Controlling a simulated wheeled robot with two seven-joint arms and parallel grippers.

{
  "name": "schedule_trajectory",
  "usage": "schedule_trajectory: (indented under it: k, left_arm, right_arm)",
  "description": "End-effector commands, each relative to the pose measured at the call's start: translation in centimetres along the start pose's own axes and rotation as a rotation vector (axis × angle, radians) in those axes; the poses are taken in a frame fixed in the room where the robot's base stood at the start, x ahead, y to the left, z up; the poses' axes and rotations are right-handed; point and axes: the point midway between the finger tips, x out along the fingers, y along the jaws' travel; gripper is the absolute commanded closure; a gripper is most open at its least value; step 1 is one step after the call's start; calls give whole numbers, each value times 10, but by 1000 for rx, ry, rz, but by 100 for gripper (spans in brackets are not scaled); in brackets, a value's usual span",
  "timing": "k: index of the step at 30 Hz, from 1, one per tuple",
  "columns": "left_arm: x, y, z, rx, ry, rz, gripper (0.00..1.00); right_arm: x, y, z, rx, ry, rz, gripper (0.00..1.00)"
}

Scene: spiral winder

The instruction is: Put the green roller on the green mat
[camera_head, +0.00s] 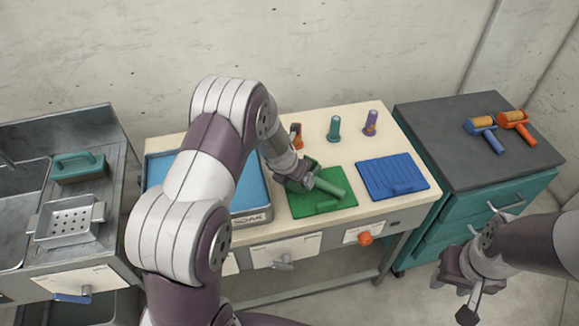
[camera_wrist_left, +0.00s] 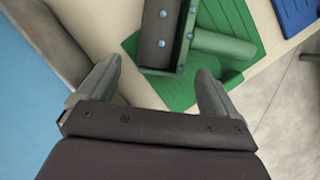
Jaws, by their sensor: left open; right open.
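The green roller (camera_head: 328,186) lies on the green mat (camera_head: 322,207) on the cream table. In the left wrist view, its green cylinder (camera_wrist_left: 222,45) and a dark bolted part (camera_wrist_left: 158,35) show over the mat (camera_wrist_left: 262,62). My left gripper (camera_head: 297,180) is over the mat's left part, close to the roller. In the left wrist view its fingers (camera_wrist_left: 158,72) are spread, with the roller just beyond the tips and nothing clamped between them. Whether they touch it I cannot tell. My right gripper (camera_head: 462,285) is open and empty, in front of the teal cabinet.
A blue mat (camera_head: 392,176) lies right of the green one, and a blue-topped tray (camera_head: 253,190) left. Small upright pieces (camera_head: 334,128) stand at the table's back. Two rollers (camera_head: 499,130) lie on the cabinet (camera_head: 440,150). A sink unit (camera_head: 120,185) stands at the left.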

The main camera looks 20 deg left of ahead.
Motion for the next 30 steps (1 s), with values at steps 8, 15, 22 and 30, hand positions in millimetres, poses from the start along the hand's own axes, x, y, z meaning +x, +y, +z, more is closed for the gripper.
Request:
schedule_trajectory:
  k: [8,15,22,30]
  left_arm:
    - [-73,0,2,0,0,-1,7]
    - [-101,-7,-5,178,13,-11,7]
    - [-172,-46,-66,1611,83,-148,7]
    - [-222,-61,-138,2842,69,-389,7]
  right_arm:
    - [-24,0,-3,0,0,0,57]
    - [-28,0,-3,0,0,0,57]
    - [-28,0,-3,0,0,0,57]
    - [-28,0,-3,0,0,0,57]
